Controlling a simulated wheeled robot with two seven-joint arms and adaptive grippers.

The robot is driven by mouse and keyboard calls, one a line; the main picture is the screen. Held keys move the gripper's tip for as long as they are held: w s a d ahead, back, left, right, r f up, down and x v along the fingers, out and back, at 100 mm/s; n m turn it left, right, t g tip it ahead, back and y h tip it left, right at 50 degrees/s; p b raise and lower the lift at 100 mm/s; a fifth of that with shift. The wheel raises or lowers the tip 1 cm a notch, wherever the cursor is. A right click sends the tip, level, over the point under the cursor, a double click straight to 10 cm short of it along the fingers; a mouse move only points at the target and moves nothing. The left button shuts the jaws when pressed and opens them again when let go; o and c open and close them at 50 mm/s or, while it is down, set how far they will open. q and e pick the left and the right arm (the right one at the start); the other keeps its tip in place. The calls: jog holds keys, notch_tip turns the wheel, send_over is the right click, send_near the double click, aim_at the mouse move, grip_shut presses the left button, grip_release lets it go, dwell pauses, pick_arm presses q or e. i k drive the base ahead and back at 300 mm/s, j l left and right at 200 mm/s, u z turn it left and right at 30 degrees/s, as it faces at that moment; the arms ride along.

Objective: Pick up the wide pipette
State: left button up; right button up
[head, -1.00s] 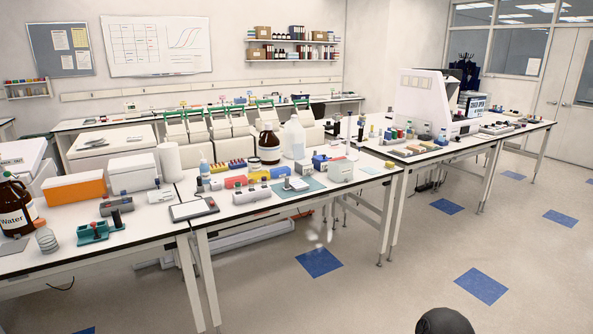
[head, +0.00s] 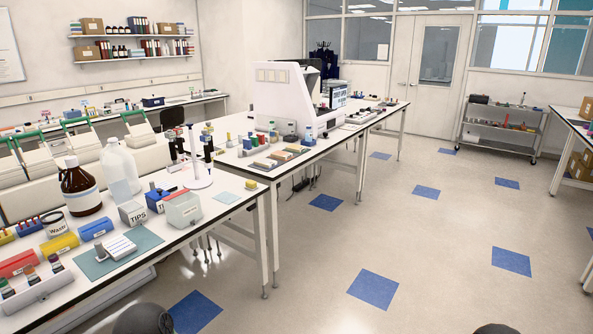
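A white pipette stand (head: 200,178) stands on the near bench, right of the clear jug. Several dark-handled pipettes (head: 208,148) hang on it, small and partly overlapping. I cannot tell which of them is the wide pipette. Neither of my grippers is in view. Only dark rounded parts of my own body show at the bottom edge.
A large white instrument (head: 287,95) stands on the adjoining bench. The floor (head: 420,245) to the right is open.

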aim_at(169, 135)
jog(key=i+l+u, duration=0.1)
jog(key=i+u, duration=0.15)
jog(key=i, duration=0.25)
jog(key=i+l+u, duration=0.25)
jog(key=i, duration=0.25)
jog(key=i+l+u, duration=0.25)
jog(key=i, duration=0.2)
jog(key=i+l+u, duration=0.25)
jog(key=i, duration=0.2)
